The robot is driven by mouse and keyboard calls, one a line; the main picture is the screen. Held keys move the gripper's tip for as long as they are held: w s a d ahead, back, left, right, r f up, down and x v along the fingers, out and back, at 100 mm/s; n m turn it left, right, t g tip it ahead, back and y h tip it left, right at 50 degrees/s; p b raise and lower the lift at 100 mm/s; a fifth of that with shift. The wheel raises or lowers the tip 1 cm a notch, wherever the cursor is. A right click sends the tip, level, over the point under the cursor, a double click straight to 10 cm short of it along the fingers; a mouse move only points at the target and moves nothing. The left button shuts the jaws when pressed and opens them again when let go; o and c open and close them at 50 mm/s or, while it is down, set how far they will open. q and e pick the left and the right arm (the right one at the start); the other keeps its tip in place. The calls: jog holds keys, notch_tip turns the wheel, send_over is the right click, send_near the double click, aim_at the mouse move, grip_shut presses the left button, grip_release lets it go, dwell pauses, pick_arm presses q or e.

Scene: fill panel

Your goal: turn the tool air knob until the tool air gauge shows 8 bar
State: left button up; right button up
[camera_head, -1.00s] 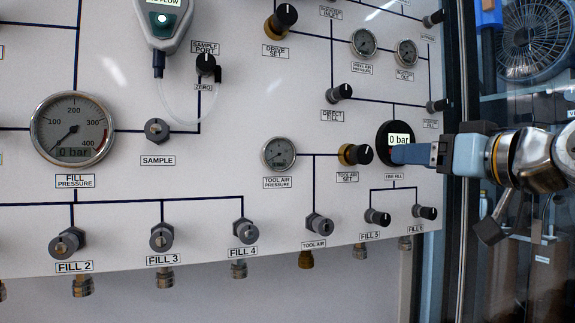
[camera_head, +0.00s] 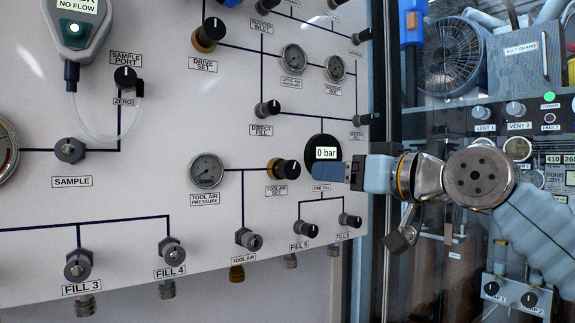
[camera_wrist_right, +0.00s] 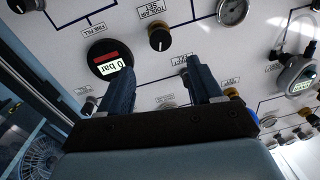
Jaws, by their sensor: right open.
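The tool air knob (camera_head: 284,169), black with a brass collar and labelled TOOL AIR SET, is on the white panel. It also shows in the right wrist view (camera_wrist_right: 160,37), beyond my fingertips. The tool air gauge (camera_head: 207,172), a small round dial, is to its left; its needle is too small to read surely. It shows at the top of the wrist view (camera_wrist_right: 233,10). My right gripper (camera_head: 328,172) is to the right of the knob, apart from it. In the wrist view its fingers (camera_wrist_right: 160,82) are spread with nothing between them. My left gripper is not in view.
The black fine fill gauge (camera_head: 324,150), reading 0 bar, is close behind my right gripper. The direct fill knob (camera_head: 267,109) is above; the fill 5 knob (camera_head: 306,230) is below. A glass-fronted cabinet with a fan (camera_head: 454,55) stands right of the panel.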

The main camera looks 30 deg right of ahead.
aim_at(293, 172)
jog(key=w, duration=0.4)
jog(key=w+a+p, duration=0.1)
jog(key=w, duration=0.3)
jog(key=w+a+p, duration=0.1)
jog(key=w, duration=0.4)
jog(key=shift+s, duration=0.1)
jog(key=c, duration=0.9)
jog(key=o, duration=0.9)
jog(key=shift+s+d+f, duration=0.1)
jog(key=shift+s, duration=0.25)
jog(key=s+d+b, duration=0.2)
jog(key=s, duration=1.1)
